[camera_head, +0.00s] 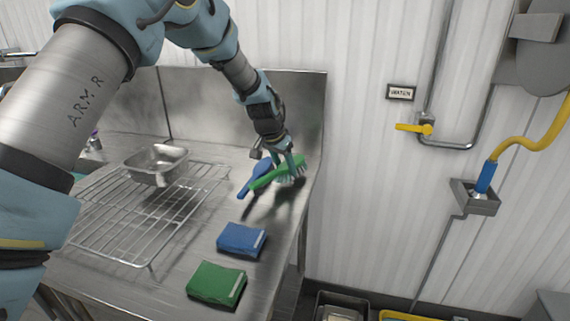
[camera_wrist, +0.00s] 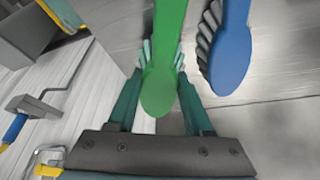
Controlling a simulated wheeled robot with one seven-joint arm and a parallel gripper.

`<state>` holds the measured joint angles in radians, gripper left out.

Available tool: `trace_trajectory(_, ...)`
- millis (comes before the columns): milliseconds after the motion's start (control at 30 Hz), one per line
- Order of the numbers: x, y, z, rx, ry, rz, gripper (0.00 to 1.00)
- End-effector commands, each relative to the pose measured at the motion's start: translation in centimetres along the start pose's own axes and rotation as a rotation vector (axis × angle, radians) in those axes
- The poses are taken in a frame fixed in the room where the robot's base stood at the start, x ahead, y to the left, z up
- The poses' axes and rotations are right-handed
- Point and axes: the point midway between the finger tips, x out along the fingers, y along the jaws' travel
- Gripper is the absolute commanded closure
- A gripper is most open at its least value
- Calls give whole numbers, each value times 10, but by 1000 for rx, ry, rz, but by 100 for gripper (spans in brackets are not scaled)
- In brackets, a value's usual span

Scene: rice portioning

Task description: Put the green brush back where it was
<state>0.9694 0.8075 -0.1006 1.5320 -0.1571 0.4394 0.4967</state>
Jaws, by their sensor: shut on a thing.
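The green brush (camera_head: 272,177) is held by my gripper (camera_head: 291,165) above the right end of the steel counter, its pale bristles facing down. In the wrist view the green brush (camera_wrist: 166,60) runs between the two green fingers of my gripper (camera_wrist: 162,75), which are shut on it. In the wrist view the blue brush (camera_wrist: 231,55) is to the right, apart from the green one, with dark bristles.
A blue block (camera_head: 241,240) and a green block (camera_head: 217,285) lie on the counter (camera_head: 190,255) nearer the front. A wire rack (camera_head: 110,232) with a steel pan (camera_head: 157,166) stands to the left. The counter's right edge is close to my gripper; a backsplash (camera_head: 300,105) rises behind.

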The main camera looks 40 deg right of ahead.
Motion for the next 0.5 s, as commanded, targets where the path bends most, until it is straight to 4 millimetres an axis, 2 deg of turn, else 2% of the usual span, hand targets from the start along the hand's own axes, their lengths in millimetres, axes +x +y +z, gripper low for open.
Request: trace_trajectory(500,9,0,3,1,2,-1,100)
